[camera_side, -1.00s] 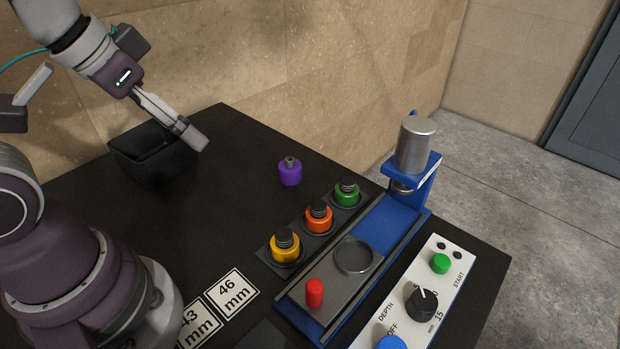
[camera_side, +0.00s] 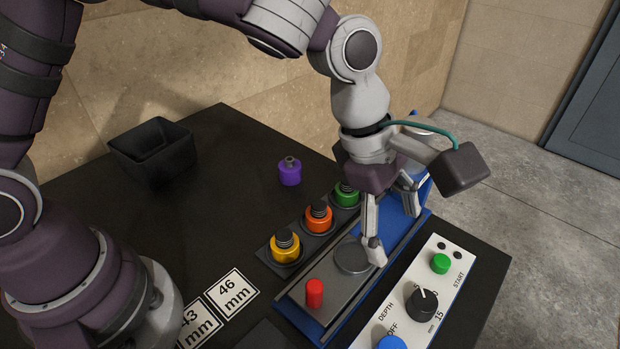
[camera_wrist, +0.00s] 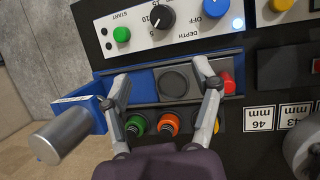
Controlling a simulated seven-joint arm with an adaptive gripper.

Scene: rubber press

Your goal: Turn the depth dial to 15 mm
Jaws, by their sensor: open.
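The depth dial (camera_side: 421,303) is a round black knob with a white pointer line on the white control panel (camera_side: 458,256). In the side view its pointer aims up the picture, away from the 15 mark, which lies at its lower right. The dial also shows at the top of the wrist view (camera_wrist: 161,17). My gripper (camera_side: 394,232) is open and empty, pointing down over the press, beside the panel and apart from the dial. In the wrist view its fingers (camera_wrist: 162,78) spread on either side of the round recess.
The blue press (camera_side: 422,193) has a metal cylinder, partly hidden by my arm. A red handle (camera_side: 315,293), green start button (camera_side: 440,263) and blue OFF knob (camera_side: 391,343) are nearby. Yellow (camera_side: 285,249), orange (camera_side: 319,219) and green (camera_side: 347,199) pieces stand in a rack.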

